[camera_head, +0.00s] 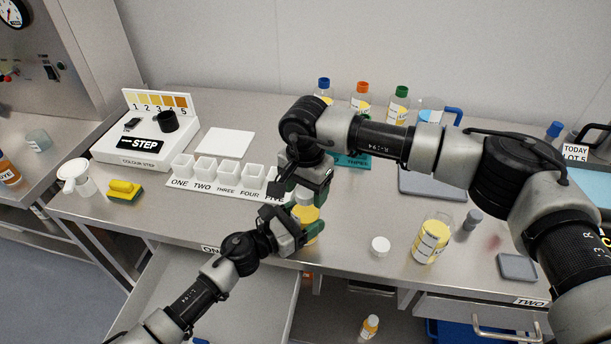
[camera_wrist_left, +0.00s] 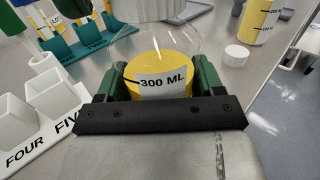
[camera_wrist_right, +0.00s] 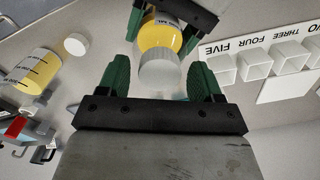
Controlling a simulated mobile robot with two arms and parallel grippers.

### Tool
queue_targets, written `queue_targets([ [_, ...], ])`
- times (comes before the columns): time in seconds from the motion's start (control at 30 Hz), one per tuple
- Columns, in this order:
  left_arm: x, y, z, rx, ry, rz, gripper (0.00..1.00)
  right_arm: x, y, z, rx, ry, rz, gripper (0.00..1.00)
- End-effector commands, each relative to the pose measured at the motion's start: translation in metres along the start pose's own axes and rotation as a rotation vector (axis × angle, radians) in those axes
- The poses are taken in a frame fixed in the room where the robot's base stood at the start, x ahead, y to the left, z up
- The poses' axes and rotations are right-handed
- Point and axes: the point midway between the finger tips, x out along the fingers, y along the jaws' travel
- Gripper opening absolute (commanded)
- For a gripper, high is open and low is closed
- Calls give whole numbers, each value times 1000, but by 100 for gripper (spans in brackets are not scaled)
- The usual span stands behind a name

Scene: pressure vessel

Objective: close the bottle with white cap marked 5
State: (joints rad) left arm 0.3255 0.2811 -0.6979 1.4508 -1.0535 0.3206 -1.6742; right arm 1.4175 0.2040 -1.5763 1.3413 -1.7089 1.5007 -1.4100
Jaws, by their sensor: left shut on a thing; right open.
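A clear bottle with yellow liquid and a 300 ML label (camera_wrist_left: 162,75) stands near the front edge of the bench. My left gripper (camera_head: 305,235) is shut around its body. A white ribbed cap (camera_wrist_right: 160,72) is at the bottle's mouth; I cannot tell whether it is screwed down, and no 5 is readable on it. My right gripper (camera_wrist_right: 165,78) is open above, its fingers on either side of the cap and apart from it. In the head view the right gripper (camera_head: 312,182) partly hides the cap and bottle top.
A loose white cap (camera_head: 380,246) lies beside another yellow-filled bottle (camera_head: 431,240) to the right. A numbered cup holder (camera_head: 225,190) is at left. A rack with capped bottles (camera_head: 350,160) stands behind. An open drawer (camera_head: 225,300) is below the front edge.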

Motion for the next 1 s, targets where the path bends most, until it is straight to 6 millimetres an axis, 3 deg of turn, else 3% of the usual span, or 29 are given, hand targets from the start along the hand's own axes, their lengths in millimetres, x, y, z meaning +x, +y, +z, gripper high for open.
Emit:
queue_targets([
  [0.37, 0, 0, 0, 0, 0, 0, 1, 5, 0, 0, 0, 0, 1, 64],
  [0.7, 0, 0, 0, 0, 0, 0, 1, 5, 0, 0, 0, 1, 1, 15],
  [0.87, 0, 0, 0, 0, 0, 0, 1, 5, 0, 0, 22, 1, 1, 15],
  [1.0, 0, 0, 0, 0, 0, 0, 1, 5, 0, 0, 201, 0, 1, 15],
])
